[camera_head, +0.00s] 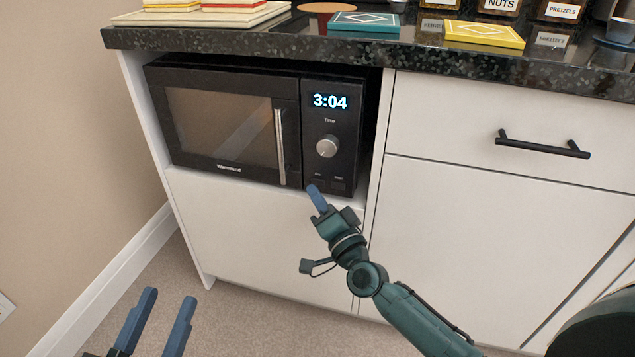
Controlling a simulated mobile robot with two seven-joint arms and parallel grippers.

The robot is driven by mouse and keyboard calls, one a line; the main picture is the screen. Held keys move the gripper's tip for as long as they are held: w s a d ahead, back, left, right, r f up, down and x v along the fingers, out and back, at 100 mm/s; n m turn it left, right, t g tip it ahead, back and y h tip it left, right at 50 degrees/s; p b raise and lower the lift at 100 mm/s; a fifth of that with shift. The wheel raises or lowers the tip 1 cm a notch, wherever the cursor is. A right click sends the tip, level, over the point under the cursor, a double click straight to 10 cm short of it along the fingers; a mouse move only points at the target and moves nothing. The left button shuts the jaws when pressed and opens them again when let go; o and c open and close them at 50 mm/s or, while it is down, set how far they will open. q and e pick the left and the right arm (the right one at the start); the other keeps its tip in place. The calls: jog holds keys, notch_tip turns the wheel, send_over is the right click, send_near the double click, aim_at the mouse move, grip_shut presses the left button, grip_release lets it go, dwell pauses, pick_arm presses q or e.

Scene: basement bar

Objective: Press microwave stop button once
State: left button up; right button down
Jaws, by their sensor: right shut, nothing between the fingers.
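The black microwave (225,125) sits in an open cabinet niche under the counter, its door closed. Its display (330,102) reads 3:04, with a silver dial (327,146) below it. Two small labelled buttons sit at the panel's bottom; the left one, the stop button (318,174), is just above my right gripper's tip. My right gripper (315,190) is shut and empty, its fingertips at the panel's lower left edge; I cannot tell whether they touch the button. My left gripper (168,310) is open and empty, low at the left over the floor.
A dark speckled counter (400,55) overhangs the niche, with a teal box (364,21), a yellow box (484,35) and jars on it. A white drawer with a black handle (543,146) is at the right. A beige wall (70,120) stands at the left.

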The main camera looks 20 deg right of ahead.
jog(key=shift+w+d, duration=0.25)
jog(key=shift+w, duration=0.1)
jog(key=shift+w+d, duration=0.2)
jog(key=shift+w, duration=0.05)
dwell(0.9)
jog(key=shift+s+a, duration=0.3)
jog(key=shift+s, duration=0.1)
jog(key=shift+s+a, duration=0.15)
jog(key=shift+s, duration=0.05)
